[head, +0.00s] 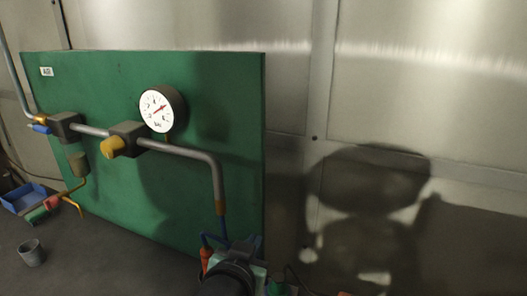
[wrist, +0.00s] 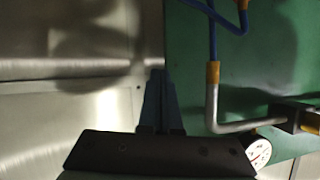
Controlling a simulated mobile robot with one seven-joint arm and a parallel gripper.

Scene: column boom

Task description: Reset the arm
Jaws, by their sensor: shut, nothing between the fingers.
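My gripper (wrist: 157,82) shows in the wrist view as two dark fingers side by side, shut with nothing between them. The fingers point toward the metal wall, beside the edge of the green panel (wrist: 270,60). In the head view, dark parts of my arm show at the bottom centre, in front of the panel's lower right corner. The fingertips are hard to make out there.
The green panel (head: 110,190) carries a grey pipe (head: 190,152), a round gauge (head: 161,109) and a yellow knob (head: 112,147). A blue tray (head: 24,199) and a grey cup (head: 31,253) stand at left. A metal wall (head: 420,100) lies behind.

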